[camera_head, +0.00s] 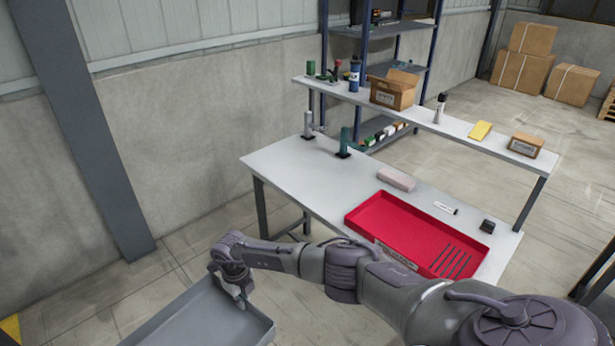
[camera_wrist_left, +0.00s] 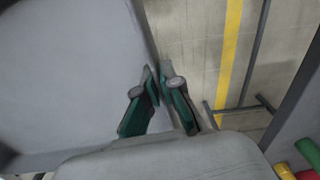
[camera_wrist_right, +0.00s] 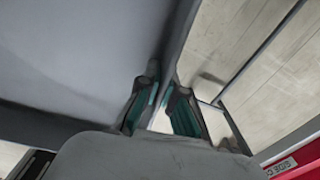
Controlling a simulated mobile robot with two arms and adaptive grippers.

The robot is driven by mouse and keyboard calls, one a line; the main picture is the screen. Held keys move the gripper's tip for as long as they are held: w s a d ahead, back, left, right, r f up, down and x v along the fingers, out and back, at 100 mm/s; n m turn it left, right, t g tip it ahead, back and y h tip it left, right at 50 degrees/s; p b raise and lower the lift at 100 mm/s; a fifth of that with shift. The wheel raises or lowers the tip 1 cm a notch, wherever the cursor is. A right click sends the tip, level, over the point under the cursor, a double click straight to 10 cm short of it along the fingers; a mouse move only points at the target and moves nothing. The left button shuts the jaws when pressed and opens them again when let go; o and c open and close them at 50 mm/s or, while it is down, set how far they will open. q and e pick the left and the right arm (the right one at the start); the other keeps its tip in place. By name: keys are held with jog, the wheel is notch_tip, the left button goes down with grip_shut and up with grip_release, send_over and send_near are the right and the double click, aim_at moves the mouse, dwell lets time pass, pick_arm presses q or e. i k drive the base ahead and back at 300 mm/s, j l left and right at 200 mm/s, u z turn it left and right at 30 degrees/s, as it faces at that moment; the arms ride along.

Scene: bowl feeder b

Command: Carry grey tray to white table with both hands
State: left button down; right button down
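The grey tray (camera_head: 205,318) is at the bottom left of the head view, partly cut off by the frame edge. My right gripper (camera_head: 238,296) is at its right-hand wall. In the right wrist view the fingers (camera_wrist_right: 166,84) are closed on the tray's wall (camera_wrist_right: 182,35). My left gripper is outside the head view. In the left wrist view its fingers (camera_wrist_left: 160,78) pinch the edge of the tray (camera_wrist_left: 70,70). The white table (camera_head: 285,163) stands in the middle of the head view, apart from the tray. What is under the tray is hidden.
A red tray (camera_head: 362,212) with dark rods lies on the table's right half, beside a pale block (camera_head: 396,179). The table's left part has free room, with small fixtures (camera_head: 343,143) at the back. A raised shelf (camera_head: 462,127) holds boxes and bottles. A steel post (camera_head: 85,130) stands left.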

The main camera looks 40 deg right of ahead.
aim_at(302, 170)
jog(key=i+u, duration=0.15)
jog(key=i, duration=1.15)
jog(key=i+j+z, duration=0.1)
jog(key=i, duration=1.2)
jog(key=i+j+z, duration=0.25)
jog(key=i, duration=0.4)
jog(key=z, duration=0.45)
jog(key=i+z, duration=0.15)
jog(key=z, duration=0.7)
jog(key=i+j+z, duration=0.1)
jog(key=z, duration=0.35)
jog(key=j+z, duration=0.1)
jog(key=z, duration=0.35)
jog(key=i+j+z, duration=0.1)
jog(key=z, duration=0.35)
jog(key=j+z, duration=0.1)
jog(key=z, duration=0.35)
